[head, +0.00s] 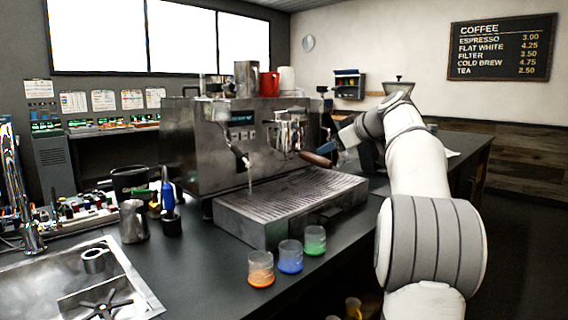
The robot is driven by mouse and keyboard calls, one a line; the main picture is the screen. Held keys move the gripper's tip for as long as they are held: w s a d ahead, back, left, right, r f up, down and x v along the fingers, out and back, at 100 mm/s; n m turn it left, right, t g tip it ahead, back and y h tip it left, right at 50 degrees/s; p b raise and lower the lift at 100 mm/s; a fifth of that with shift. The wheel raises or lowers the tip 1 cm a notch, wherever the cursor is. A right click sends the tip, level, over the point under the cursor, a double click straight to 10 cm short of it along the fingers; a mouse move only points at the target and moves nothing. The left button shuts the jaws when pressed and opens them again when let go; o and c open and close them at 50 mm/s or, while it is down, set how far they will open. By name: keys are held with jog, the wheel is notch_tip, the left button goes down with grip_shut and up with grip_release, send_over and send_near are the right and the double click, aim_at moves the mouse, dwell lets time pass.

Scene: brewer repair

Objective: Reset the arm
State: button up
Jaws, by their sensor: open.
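My gripper (332,148) is in front of the right side of the espresso machine (222,150), at the end of my white and grey arm. It is small and dark in this view, and its jaws are open. A portafilter with a brown wooden handle (318,160) sits at the machine's group head (288,130), its handle pointing right. My gripper is close beside this handle; I cannot tell whether they touch.
Orange (261,270), blue (290,258) and green (315,241) cups stand before the drip tray (262,230). A metal pitcher (133,222) and a sink (70,290) are at left. A red mug (269,84) stands on the machine. The floor at right is clear.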

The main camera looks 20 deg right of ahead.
jog(key=s+a+f+m+g+h+p, duration=0.1)
jog(key=s+a+f+m+g+p, duration=0.15)
jog(key=s+a+p, duration=0.55)
jog(key=s+a+f+m+g+p, duration=0.2)
jog(key=s+a+g+p, duration=0.3)
jog(key=a, duration=0.6)
jog(key=s+a+f+m+g+h+p, duration=0.1)
jog(key=s+a+f+p, duration=0.1)
jog(key=s, duration=0.9)
jog(key=s+a+f+m+h+p, duration=0.1)
jog(key=s+f+p, duration=0.4)
jog(key=s, duration=0.6)
notch_tip(320, 180, down, 2)
jog(key=shift+s+a+g+h, duration=0.15)
jog(key=shift+a+g+h, duration=0.3)
jog(key=shift+a, duration=0.7)
